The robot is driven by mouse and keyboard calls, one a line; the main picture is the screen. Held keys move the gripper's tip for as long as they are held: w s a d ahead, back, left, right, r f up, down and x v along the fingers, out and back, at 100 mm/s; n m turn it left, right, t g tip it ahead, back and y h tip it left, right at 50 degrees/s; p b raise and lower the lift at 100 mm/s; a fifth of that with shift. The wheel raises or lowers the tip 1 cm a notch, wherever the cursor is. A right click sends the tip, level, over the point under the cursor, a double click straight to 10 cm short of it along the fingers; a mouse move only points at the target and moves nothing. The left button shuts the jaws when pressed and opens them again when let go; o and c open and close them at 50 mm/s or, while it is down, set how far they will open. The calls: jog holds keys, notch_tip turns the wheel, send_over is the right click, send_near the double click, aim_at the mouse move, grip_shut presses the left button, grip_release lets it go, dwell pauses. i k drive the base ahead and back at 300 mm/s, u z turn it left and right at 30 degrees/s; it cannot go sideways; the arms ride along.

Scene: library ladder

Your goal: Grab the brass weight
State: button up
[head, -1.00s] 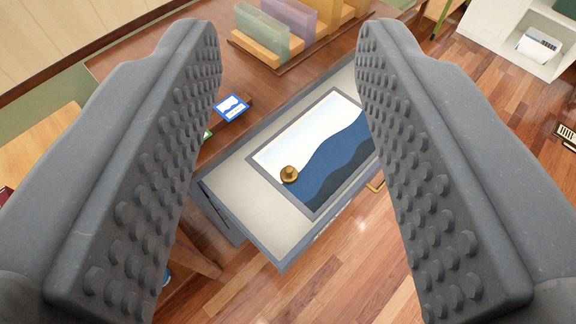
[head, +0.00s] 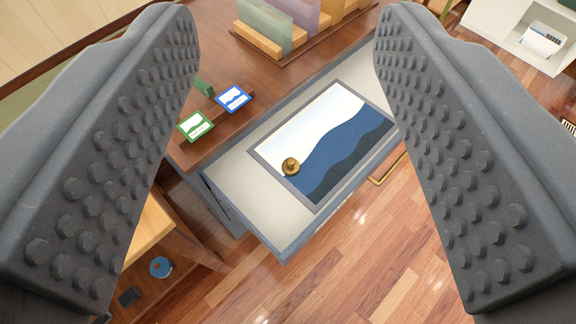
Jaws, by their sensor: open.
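The brass weight (head: 291,166) is a small round knobbed piece. It sits on the lower left part of a framed picture (head: 340,150) with white and blue wavy areas. The picture lies flat in an open, pale-lined drawer (head: 232,190). My gripper (head: 288,10) is open and empty. Its two grey studded fingers stand wide apart at the left and right of the view. The weight shows in the gap between them, apart from both and farther off.
A wooden desk top (head: 270,85) above the drawer bears a blue-edged card (head: 233,98), a green-edged card (head: 195,125) and upright dividers (head: 265,30). A brass handle (head: 388,170) sticks out at the drawer's front. Open wood floor (head: 350,265) lies below.

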aim_at(290, 167)
jog(key=z, duration=2.55)
jog(key=k, duration=1.55)
jog(key=u, duration=1.65)
jog(key=i, duration=1)
